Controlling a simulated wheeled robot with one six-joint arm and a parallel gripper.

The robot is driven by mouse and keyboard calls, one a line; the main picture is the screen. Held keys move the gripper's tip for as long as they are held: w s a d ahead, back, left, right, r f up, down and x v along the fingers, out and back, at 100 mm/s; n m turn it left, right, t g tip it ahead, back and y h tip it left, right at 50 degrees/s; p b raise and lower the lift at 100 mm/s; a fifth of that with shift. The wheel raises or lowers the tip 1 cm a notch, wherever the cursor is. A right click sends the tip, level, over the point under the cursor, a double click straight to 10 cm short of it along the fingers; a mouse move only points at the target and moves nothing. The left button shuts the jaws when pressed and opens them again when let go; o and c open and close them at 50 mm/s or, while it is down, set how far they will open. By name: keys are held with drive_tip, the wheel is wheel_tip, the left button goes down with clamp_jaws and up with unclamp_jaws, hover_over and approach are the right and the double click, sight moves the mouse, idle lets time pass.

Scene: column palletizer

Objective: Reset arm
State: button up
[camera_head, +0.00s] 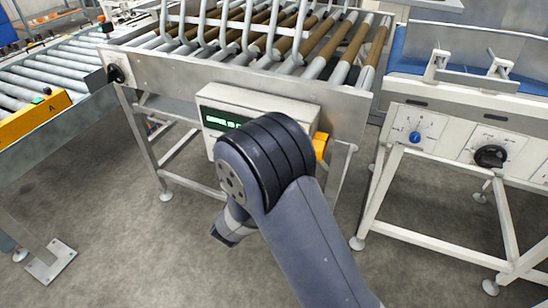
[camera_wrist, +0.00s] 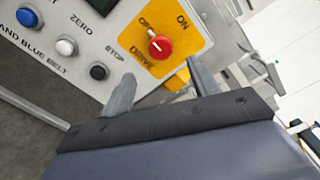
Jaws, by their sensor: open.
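My gripper (camera_wrist: 160,86) shows in the wrist view with its two grey fingers spread apart and nothing between them. It is in front of a control panel (camera_wrist: 95,38), near a red knob (camera_wrist: 160,47) on a yellow plate marked ON, OFF and DRIVE. The fingertips appear apart from the knob, though depth is hard to judge. In the head view my arm reaches in front of the control box with a green display (camera_head: 222,120) and hides much of it. My gripper is hidden there.
The wrist view shows blue (camera_wrist: 27,17), white (camera_wrist: 66,46) and black (camera_wrist: 99,71) buttons. A roller conveyor (camera_head: 340,45) stands above the box. Another machine with knobs (camera_head: 490,156) stands right, a roller line (camera_head: 50,70) left. Grey floor (camera_head: 130,235) is open in front.

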drive_tip(key=shift+s+a, duration=0.15)
drive_tip(key=shift+s, duration=0.4)
drive_tip(key=x, duration=1)
drive_tip(key=shift+w+p, duration=0.3)
drive_tip(key=shift+p, duration=0.1)
drive_tip(key=shift+w, duration=0.15)
